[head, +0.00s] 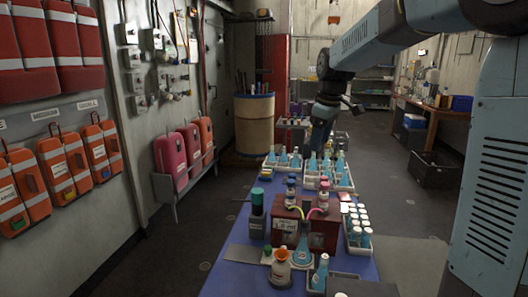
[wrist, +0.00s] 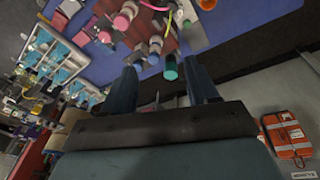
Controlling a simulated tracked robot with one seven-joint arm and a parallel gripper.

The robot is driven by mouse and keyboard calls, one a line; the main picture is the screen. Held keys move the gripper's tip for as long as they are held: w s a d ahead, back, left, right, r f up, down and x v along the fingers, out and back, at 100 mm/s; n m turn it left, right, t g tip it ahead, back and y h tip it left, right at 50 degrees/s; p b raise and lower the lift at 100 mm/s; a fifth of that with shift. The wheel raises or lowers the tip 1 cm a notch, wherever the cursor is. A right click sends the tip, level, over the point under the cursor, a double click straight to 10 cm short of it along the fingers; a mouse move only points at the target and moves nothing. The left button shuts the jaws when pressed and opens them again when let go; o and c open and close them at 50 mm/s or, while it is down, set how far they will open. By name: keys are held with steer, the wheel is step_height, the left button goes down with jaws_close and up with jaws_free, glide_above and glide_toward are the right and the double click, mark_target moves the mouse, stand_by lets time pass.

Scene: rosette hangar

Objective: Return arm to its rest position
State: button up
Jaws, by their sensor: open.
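My arm reaches in from the upper right in the head view, bends at an elbow and hangs down over the far part of the blue table. My gripper (head: 320,138) is above the bottle trays there; its fingertips are hard to make out in this view. In the wrist view my gripper (wrist: 163,82) shows two dark fingers spread apart with nothing held between them. A teal cap (wrist: 170,68) appears in the gap between the fingers, beyond them.
The blue table (head: 222,274) carries a dark green-capped bottle (head: 257,210), a red box unit (head: 323,232), white-capped bottles (head: 357,218) and trays of blue flasks (head: 335,170). A barrel (head: 254,122) stands behind left. Orange cases (head: 64,165) hang left.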

steer(key=s+d+f+m+t, duration=0.1)
steer(key=s+d+m, duration=0.1)
steer(key=s, duration=0.8)
steer(key=s+d+f+m+t, duration=0.1)
steer(key=s+m, duration=0.4)
steer(key=s, duration=0.5)
steer(key=s+d+m+t+h, duration=0.1)
steer(key=s+d+m, duration=0.3)
steer(key=s, duration=0.6)
steer(key=shift+s+f+t, duration=0.2)
steer(key=shift+f+t, duration=0.1)
steer(key=shift+f, duration=0.1)
